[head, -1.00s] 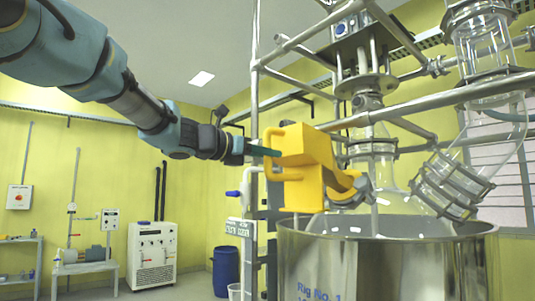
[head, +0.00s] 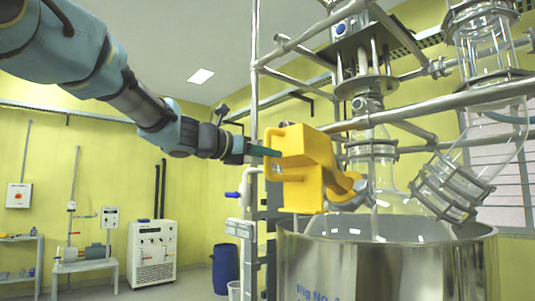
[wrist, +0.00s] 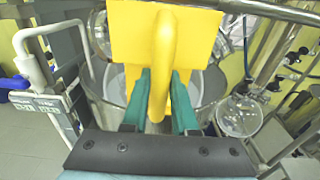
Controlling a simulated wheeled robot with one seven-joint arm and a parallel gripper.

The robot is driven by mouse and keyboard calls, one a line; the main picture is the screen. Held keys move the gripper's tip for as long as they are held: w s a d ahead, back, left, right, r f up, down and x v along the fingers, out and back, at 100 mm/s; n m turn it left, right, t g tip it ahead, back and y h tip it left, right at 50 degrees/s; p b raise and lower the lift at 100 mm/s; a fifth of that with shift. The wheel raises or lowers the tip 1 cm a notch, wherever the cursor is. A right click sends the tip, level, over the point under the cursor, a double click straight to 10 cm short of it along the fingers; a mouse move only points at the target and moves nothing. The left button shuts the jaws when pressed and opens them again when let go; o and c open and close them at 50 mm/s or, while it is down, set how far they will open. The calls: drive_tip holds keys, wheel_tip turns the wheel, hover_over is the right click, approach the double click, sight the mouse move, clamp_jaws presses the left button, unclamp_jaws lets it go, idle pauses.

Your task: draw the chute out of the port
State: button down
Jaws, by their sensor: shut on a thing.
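The chute is a yellow box-shaped body (head: 305,165) with a bar handle on its left side, seen in the head view. My gripper (head: 262,150) is shut on the handle from the left. In the wrist view, the green fingers of my gripper (wrist: 160,100) hold either side of the yellow handle (wrist: 163,60), with the yellow plate (wrist: 125,35) of the chute behind.
The steel vessel (head: 390,265) stands below the chute. Metal rails (head: 430,105) and glassware (head: 450,190) crowd the right side. A vertical post (head: 254,100) stands just left of the chute. A chiller cabinet (head: 152,250) and blue drum (head: 225,268) stand farther back, with open floor between.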

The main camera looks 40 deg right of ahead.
drive_tip(key=shift+r+p, duration=0.45)
drive_tip(key=shift+p, duration=0.25)
drive_tip(key=shift+a+r, duration=0.4)
idle(0.8)
drive_tip(key=shift+a+r+p, duration=0.25)
drive_tip(key=shift+p, duration=0.05)
drive_tip(key=shift+a+r, duration=0.2)
drive_tip(key=shift+a, duration=0.1)
drive_tip(key=shift+a+r+p, duration=0.35)
drive_tip(key=shift+a+r, duration=0.1)
drive_tip(key=shift+a, duration=0.05)
drive_tip(key=shift+w+a+r, duration=0.1)
drive_tip(key=shift+a+r, duration=0.1)
drive_tip(key=shift+a, duration=0.1)
drive_tip(key=shift+a+r+p, duration=0.3)
drive_tip(key=shift+a+r, duration=0.2)
drive_tip(key=shift+a, duration=0.1)
